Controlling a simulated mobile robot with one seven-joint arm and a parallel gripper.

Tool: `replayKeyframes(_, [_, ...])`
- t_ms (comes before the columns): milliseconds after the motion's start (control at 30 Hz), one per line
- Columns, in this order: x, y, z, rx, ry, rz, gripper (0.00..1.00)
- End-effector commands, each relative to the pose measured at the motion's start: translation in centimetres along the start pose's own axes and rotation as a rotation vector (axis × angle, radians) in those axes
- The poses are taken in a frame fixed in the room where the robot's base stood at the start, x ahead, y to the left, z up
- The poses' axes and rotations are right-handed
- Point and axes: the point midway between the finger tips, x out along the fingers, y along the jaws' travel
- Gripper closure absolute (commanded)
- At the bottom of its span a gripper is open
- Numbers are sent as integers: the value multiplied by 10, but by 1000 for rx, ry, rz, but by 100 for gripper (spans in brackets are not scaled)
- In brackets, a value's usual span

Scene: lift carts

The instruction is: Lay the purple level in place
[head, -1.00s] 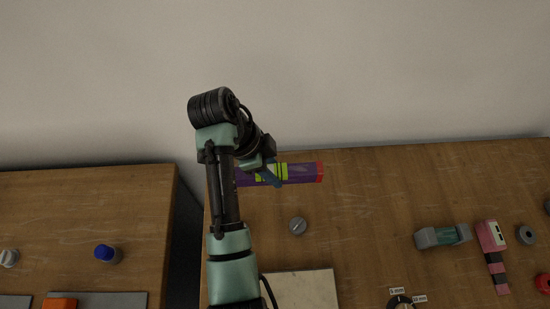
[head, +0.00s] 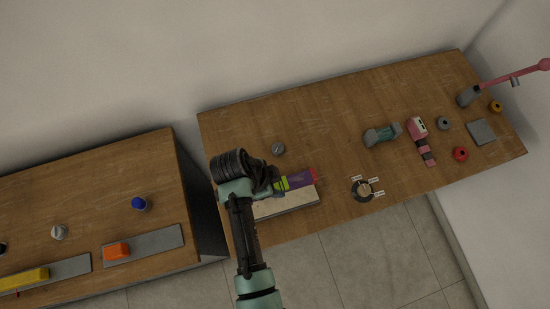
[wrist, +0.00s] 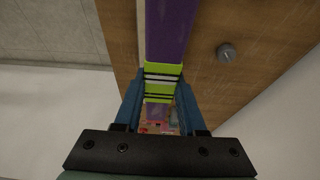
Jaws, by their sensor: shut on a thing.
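The purple level (head: 302,179) has a red end and a yellow-green middle band. In the head view it is over the pale slab (head: 300,203) near the front left of the right-hand table; I cannot tell whether it touches the slab. In the wrist view the level (wrist: 171,30) runs away from between my fingers. My gripper (wrist: 162,108) is shut on it around the yellow-green band. In the head view my arm hides the level's left end and the left part of the slab.
A grey knob (head: 278,149) stands behind the slab. A dial (head: 362,189) with white labels, a teal-grey tool (head: 382,135) and a pink tool (head: 421,140) lie to the right. A gap separates the left table (head: 90,190), which holds orange and yellow blocks.

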Motion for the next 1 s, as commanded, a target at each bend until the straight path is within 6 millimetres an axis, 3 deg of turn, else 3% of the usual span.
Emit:
replayKeyframes(400, [1, 0, 0, 2, 1, 0, 100])
replayKeyframes(1000, [60, -1, 22, 2, 1, 0, 100])
